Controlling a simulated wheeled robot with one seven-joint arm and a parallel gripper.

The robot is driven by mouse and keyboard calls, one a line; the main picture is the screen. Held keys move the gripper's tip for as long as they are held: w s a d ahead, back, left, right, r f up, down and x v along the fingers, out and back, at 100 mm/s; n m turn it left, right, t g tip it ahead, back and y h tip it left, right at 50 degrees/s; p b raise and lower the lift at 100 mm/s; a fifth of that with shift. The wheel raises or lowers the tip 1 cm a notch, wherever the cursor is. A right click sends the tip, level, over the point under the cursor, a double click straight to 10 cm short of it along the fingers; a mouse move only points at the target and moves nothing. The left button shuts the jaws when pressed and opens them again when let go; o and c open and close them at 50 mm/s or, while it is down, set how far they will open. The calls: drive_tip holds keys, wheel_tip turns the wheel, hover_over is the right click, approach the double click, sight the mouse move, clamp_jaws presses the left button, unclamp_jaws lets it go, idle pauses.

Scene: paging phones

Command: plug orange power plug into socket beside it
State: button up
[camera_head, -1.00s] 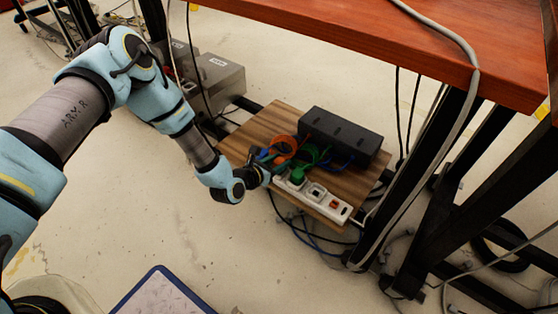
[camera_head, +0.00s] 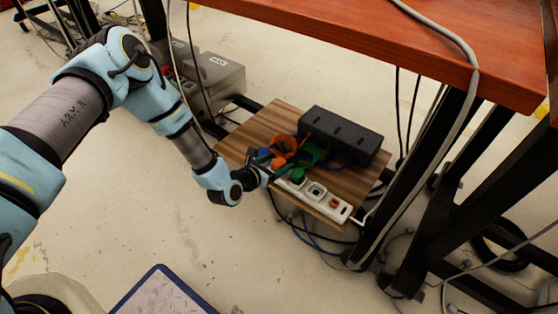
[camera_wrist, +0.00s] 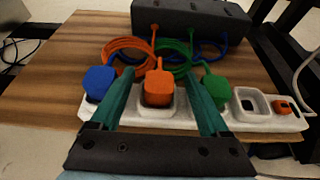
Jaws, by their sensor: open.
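The orange power plug (camera_wrist: 158,86) stands over a socket of the white power strip (camera_wrist: 187,122) in the wrist view; a dark gap shows below its front, and I cannot tell how deep it sits. My gripper (camera_wrist: 158,76) is open, one teal finger on each side of the orange plug, with no clear contact. The blue plug (camera_wrist: 98,82) is left of the left finger and the green plug (camera_wrist: 214,88) right of the right finger. In the head view my gripper (camera_head: 275,163) reaches over the strip's left end and partly hides the plugs.
A dark box (camera_head: 341,135) with orange, green and blue cables stands behind the strip on a wooden board (camera_head: 262,126). An empty socket (camera_wrist: 250,104) and a small orange switch (camera_wrist: 283,107) are at the strip's right. A red-brown tabletop (camera_head: 400,45) overhangs above.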

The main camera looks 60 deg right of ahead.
drive_tip(key=p+v, duration=0.2)
drive_tip(key=v, duration=0.7)
drive_tip(key=shift+a+r, duration=0.15)
drive_tip(key=shift+a, duration=0.15)
drive_tip(key=shift+r, duration=0.1)
